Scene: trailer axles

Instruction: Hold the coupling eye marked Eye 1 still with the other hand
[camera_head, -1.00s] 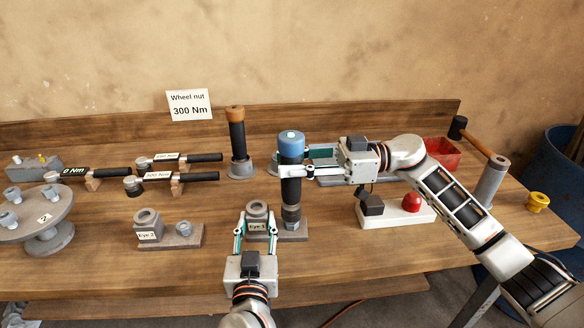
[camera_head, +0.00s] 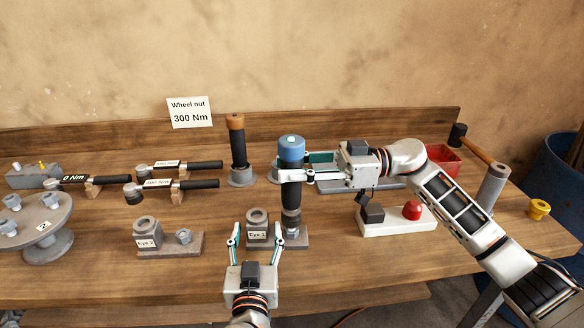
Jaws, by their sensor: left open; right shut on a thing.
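The coupling eye marked Eye 1 (camera_head: 257,225) is a grey block with a ring top and a white label, on a wooden base with a bolt beside it. My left gripper (camera_head: 256,236) is open, with one finger on each side in front of Eye 1; I cannot tell whether they touch it. My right gripper (camera_head: 290,172) is shut on a black upright tool with a blue cap (camera_head: 291,148). The tool stands over the bolt at the right of Eye 1. Its lower end meets the bolt area.
Eye 2 (camera_head: 146,233) stands on its own base to the left. Several torque wrenches (camera_head: 176,187) lie on rests behind it. An orange-capped tool (camera_head: 236,150) stands at the back. A white box with a red button (camera_head: 412,210) and a yellow cup (camera_head: 539,209) are at right. The front table is clear.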

